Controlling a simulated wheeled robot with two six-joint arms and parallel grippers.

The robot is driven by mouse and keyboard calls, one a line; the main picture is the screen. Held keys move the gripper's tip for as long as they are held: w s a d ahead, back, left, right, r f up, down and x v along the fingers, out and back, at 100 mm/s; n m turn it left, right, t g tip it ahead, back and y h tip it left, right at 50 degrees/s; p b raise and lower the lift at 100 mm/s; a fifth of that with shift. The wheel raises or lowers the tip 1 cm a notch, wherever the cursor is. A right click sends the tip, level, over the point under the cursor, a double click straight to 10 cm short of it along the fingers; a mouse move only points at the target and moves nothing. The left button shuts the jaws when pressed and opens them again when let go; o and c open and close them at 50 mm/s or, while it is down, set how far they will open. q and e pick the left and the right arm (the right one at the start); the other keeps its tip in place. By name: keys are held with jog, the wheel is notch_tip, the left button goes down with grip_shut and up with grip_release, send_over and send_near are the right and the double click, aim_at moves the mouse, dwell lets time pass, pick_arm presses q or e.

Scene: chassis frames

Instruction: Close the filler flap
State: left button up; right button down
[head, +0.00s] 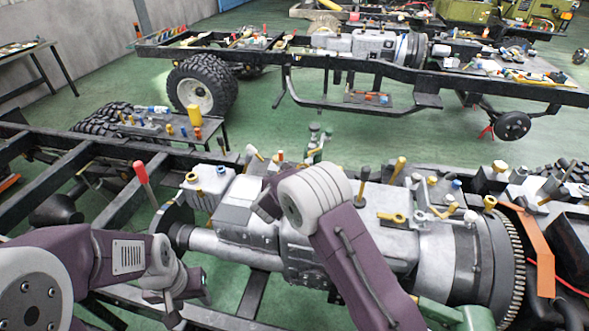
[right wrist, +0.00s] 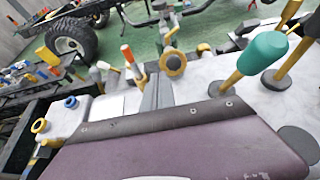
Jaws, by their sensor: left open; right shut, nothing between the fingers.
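I cannot tell for sure which part is the filler flap. A round yellow-rimmed disc (right wrist: 174,63) stands up behind the gearbox in the right wrist view and may be it. The grey gearbox housing (head: 370,225) fills the middle of the head view, with several levers and caps on top.
A white box (head: 208,186) with yellow and blue caps sits left of the housing. A red-handled lever (head: 141,173) stands beside my left arm. A toothed flywheel (head: 508,262) and an orange bracket (head: 537,250) are at right. Another chassis (head: 350,105) stands behind, across green floor.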

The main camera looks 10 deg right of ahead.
jog(key=p+x, duration=0.1)
jog(key=x, duration=0.7)
jog(key=shift+p, duration=0.35)
